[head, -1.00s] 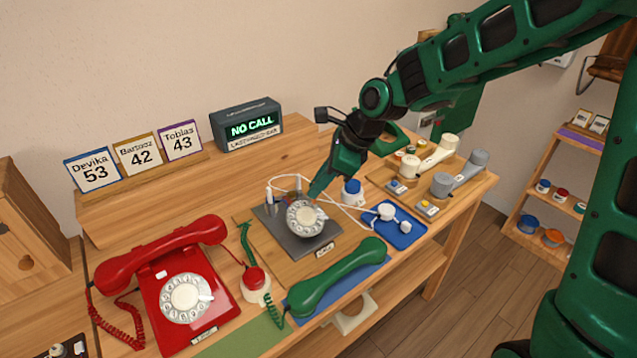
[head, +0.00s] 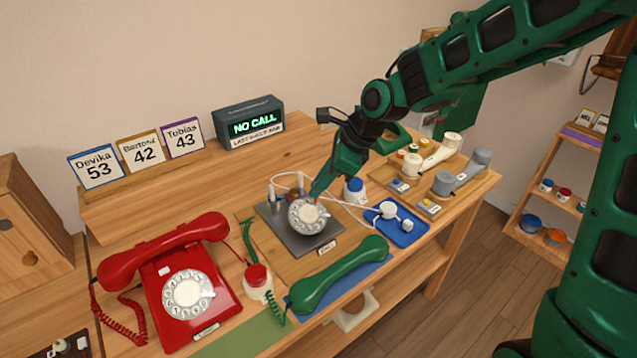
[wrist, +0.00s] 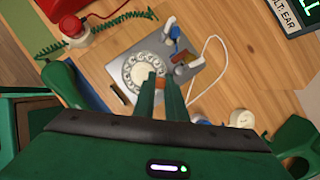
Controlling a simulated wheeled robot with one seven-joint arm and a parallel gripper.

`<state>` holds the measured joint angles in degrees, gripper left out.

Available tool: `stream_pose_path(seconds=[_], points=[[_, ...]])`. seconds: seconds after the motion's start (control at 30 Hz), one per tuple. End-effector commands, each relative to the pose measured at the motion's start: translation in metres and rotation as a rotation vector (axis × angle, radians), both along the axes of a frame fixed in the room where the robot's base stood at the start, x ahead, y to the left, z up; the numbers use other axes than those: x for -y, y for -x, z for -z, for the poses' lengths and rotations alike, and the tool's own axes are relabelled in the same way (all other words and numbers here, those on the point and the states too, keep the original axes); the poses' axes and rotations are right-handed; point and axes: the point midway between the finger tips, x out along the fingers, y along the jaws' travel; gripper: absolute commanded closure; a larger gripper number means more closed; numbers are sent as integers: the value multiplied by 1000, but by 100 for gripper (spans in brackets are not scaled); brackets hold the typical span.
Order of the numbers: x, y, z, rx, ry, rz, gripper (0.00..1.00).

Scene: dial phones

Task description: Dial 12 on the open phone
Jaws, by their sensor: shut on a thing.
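The open phone is a grey base plate (head: 285,237) with a white rotary dial (head: 308,215), small parts and white wires exposed. It also shows in the wrist view, with its dial (wrist: 144,72) left of my fingertips. My gripper (head: 315,194) reaches down to the dial's upper edge. Its fingers (wrist: 161,80) are close together, with a small orange patch between them; what they hold is not clear. The fingertips partly cover the dial's edge. The green handset (head: 338,275) lies in front on a blue mat. The display (head: 252,123) reads NO CALL.
A complete red phone (head: 190,290) stands at left. A red-topped white pot (head: 257,280) is beside the open phone. A blue tray (head: 412,232) with white parts lies at right, with more handsets behind it. Name cards (head: 140,150) read Devika 53, Bartosz 42, Tobias 43.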

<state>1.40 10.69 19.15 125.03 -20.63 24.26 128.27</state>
Motion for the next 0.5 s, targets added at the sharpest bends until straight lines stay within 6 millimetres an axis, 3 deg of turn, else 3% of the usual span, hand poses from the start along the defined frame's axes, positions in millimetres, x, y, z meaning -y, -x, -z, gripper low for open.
stream_pose_path(seconds=[0.5], points=[[-1,-2,4,1,0,0,100]])
